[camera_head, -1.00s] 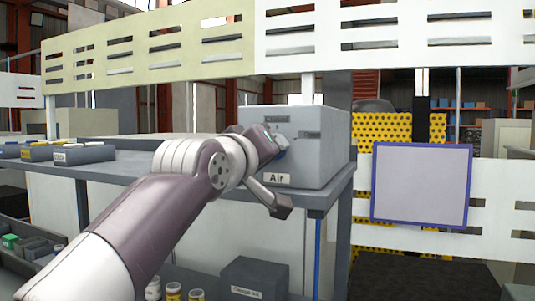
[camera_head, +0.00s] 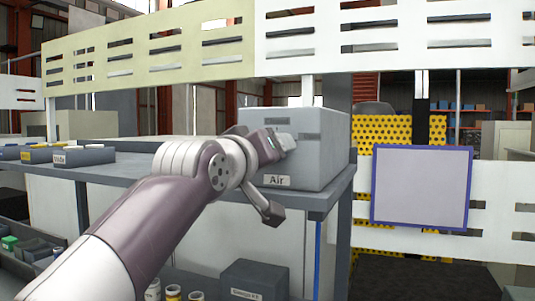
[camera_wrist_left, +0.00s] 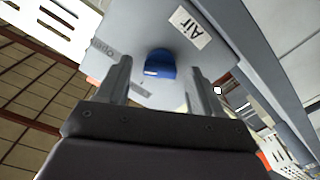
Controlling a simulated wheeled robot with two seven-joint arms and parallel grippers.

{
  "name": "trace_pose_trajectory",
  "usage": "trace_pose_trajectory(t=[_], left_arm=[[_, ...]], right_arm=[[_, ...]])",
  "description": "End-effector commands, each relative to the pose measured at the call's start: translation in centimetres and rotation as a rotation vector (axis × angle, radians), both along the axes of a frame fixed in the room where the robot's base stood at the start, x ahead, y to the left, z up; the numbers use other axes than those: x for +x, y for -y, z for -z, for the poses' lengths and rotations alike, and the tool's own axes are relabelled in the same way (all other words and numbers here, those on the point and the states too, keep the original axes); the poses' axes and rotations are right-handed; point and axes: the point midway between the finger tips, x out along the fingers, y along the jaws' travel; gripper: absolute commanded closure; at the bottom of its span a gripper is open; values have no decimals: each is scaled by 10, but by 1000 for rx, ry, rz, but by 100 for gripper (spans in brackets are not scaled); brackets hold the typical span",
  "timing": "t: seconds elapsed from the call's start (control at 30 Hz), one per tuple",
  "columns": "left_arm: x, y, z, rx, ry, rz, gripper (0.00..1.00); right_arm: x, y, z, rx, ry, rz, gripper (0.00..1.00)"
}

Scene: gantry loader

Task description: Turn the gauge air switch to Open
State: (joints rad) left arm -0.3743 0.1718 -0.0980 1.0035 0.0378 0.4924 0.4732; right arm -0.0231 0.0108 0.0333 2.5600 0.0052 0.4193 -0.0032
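The gauge air switch is a blue knob (camera_wrist_left: 160,63) on the front face of a grey box (camera_head: 325,148), which carries a white "Air" label (camera_head: 277,181). The box also shows in the left wrist view (camera_wrist_left: 215,60). A dark label (camera_head: 277,121) near its top seems to read "Closed"; a second grey label (camera_head: 312,136) is not legible. My left gripper (camera_wrist_left: 157,70) is open, with one finger on each side of the knob and visible gaps between. In the head view, my left gripper (camera_head: 286,142) is at the box's front and hides the knob. My right gripper is out of view.
The box stands on a grey table (camera_head: 335,188) near its right corner. Small grey bins (camera_head: 85,155) stand on the left of the table. A blue-framed panel (camera_head: 421,187) is to the right. A dark box (camera_head: 254,280) and several small jars are below.

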Motion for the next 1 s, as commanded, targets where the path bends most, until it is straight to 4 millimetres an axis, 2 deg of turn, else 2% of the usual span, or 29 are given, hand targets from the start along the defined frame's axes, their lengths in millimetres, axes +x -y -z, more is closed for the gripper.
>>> trace_pose_trajectory(t=[0.23, 0.33, 0.5, 0.7, 0.83, 1.0], left_arm=[[0, 0, 1, -1, -1, 0, 34], [-8, -3, 4, -2, 0, 0, 34], [-46, -19, 9, -3, 4, 0, 34], [-93, -39, 6, -2, 2, 0, 34], [-111, -46, 3, -1, 1, 0, 34], [-117, -48, 1, -1, -1, 0, 34]], right_arm=[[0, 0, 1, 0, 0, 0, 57], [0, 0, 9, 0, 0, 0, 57], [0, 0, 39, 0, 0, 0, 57], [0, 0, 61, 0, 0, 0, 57], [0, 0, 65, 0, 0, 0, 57], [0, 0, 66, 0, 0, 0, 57]])
